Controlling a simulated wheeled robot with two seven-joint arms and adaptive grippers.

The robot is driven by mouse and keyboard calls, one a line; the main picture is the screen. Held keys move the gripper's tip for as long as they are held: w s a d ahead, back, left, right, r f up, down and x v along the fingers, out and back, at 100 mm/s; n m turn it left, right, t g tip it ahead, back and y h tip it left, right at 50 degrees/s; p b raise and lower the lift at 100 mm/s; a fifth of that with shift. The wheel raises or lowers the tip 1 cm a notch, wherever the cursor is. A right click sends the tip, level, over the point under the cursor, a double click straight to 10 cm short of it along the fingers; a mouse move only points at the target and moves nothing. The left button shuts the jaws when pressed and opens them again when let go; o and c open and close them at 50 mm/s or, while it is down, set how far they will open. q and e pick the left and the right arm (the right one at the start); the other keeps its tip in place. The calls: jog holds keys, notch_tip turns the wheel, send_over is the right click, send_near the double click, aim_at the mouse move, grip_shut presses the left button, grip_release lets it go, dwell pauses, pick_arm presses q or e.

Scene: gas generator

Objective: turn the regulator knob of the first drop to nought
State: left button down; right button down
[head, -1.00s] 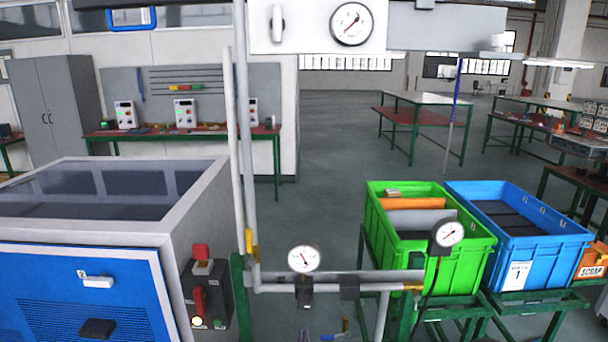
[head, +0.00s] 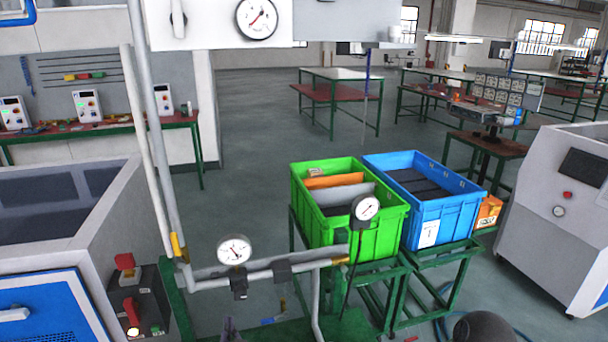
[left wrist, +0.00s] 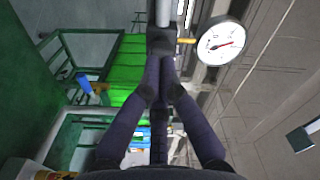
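In the head view a black regulator (head: 239,287) hangs under the grey pipe, with a white round gauge (head: 234,250) above it. Its needle is hard to read. My left gripper (head: 231,322) shows only as dark fingertips at the bottom edge, just below this regulator. In the left wrist view the gripper's dark fingers (left wrist: 164,65) come together, with their tips at or just short of the black regulator (left wrist: 162,40). I see nothing between them. The gauge (left wrist: 221,43) is beside the regulator there, with a red needle. A separate knob cannot be made out.
A second gauge (head: 366,207) with a black hose stands before the green crate (head: 375,235). A blue crate (head: 440,222) is beside it. A grey-and-blue cabinet with a red-switch box (head: 130,300) is at the left. A larger gauge (head: 257,18) is on the upper panel.

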pick_arm(q)
jog(key=b+x, duration=0.1)
jog(key=x, duration=0.6)
jog(key=shift+b, duration=0.4)
jog(key=shift+w+d, duration=0.1)
jog(key=shift+d, duration=0.3)
dwell(0.8)
jog(key=shift+w+d+f+b, duration=0.1)
jog(key=shift+d+f+b, duration=0.2)
jog(key=shift+f+b, duration=0.4)
jog(key=shift+w+d+f+b, duration=0.1)
jog(key=shift+d+f+b, duration=0.3)
jog(key=shift+f, duration=0.15)
jog(key=shift+a+f, duration=0.1)
dwell(0.6)
jog(key=p+v, duration=0.1)
jog(key=v, duration=0.5)
jog(key=shift+f, duration=0.2)
